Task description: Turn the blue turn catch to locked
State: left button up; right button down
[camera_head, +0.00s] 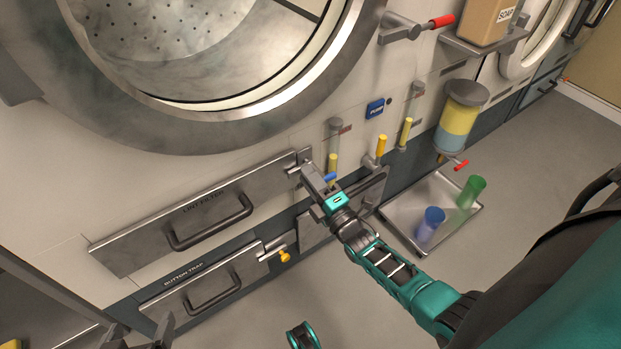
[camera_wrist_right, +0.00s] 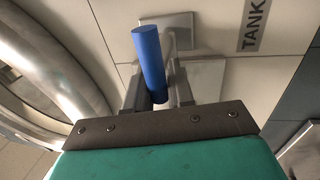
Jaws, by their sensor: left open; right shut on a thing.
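The blue turn catch (camera_head: 330,177) is at the right end of the lint filter drawer (camera_head: 210,212), mostly hidden by my right gripper (camera_head: 312,178). In the right wrist view the catch's blue handle (camera_wrist_right: 150,62) stands up between the dark fingers of my right gripper (camera_wrist_right: 160,92), which is shut on it. A grey metal plate shows behind it. I cannot tell the catch's exact turn angle. My left gripper (camera_head: 142,338) is open and empty at the bottom left edge of the head view, partly cut off.
The button trap drawer (camera_head: 205,290) with a yellow catch (camera_head: 284,256) is below. A round door (camera_head: 225,125) is above. Yellow handles, a pump button (camera_head: 375,108) and a dispenser (camera_head: 460,115) are to the right. A floor tray (camera_head: 405,213) holds blue and green cups.

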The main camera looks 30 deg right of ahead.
jog(key=c, duration=1.4)
grip_release()
pick_arm(q)
jog(key=shift+f, duration=0.25)
pick_arm(e)
jog(key=o, duration=0.3)
jog(key=shift+s, duration=0.1)
pick_arm(q)
jog(key=shift+s+a+r+p, duration=0.1)
jog(key=shift+a+r+p, duration=0.3)
jog(key=shift+p, duration=0.45)
pick_arm(e)
jog(key=shift+v, duration=6.4)
